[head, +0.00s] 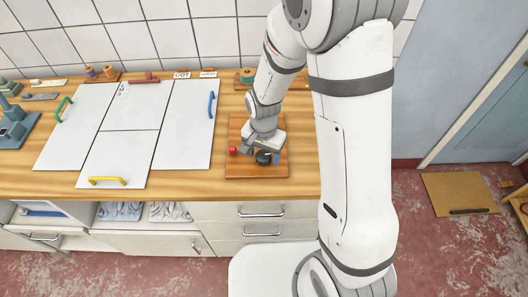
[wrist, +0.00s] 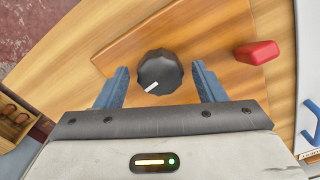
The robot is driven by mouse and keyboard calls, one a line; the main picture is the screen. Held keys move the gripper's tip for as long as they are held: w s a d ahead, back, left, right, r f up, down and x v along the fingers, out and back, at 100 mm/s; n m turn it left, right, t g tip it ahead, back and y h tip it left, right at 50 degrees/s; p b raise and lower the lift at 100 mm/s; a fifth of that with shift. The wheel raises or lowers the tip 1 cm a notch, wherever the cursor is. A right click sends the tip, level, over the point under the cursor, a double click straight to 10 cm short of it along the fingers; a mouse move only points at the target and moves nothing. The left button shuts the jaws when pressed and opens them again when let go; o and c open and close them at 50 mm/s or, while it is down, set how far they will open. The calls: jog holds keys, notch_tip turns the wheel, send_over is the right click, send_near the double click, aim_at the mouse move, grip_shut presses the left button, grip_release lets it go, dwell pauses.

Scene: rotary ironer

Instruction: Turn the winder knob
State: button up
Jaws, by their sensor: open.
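The winder knob (wrist: 159,74) is a black, ridged, round knob with a white pointer mark, set on a wooden board (head: 235,170). In the wrist view its mark points to the lower left. My gripper (wrist: 160,69) is open, with one blue finger on each side of the knob and a visible gap at both sides. In the head view the knob (head: 263,158) shows dark at the tip of my gripper (head: 255,151), partly hidden by it. I cannot tell how far the fingertips are above the board.
A red piece (wrist: 257,52) sits on the board beside the knob, close to my gripper. White panels (head: 185,125) with coloured handles lie to the left on the wooden counter (head: 210,187). Thread spools (head: 246,76) stand behind. Drawers (head: 262,211) are below the counter.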

jog(key=shift+c, duration=0.2)
jog(key=c, duration=0.9)
jog(key=shift+n, duration=0.3)
jog(key=n+b, duration=0.3)
jog(key=n, duration=0.1)
jog(key=shift+f, duration=0.1)
jog(key=n+b, duration=0.2)
jog(key=n, duration=0.3)
jog(key=shift+n+b, duration=0.3)
jog(key=shift+n, duration=0.1)
jog(key=n+b, duration=0.1)
jog(key=n, duration=0.3)
jog(key=shift+b, duration=0.3)
jog(key=n+b, duration=0.1)
jog(key=n, duration=0.4)
jog(key=shift+r+n, duration=0.2)
jog(key=shift+n, duration=0.1)
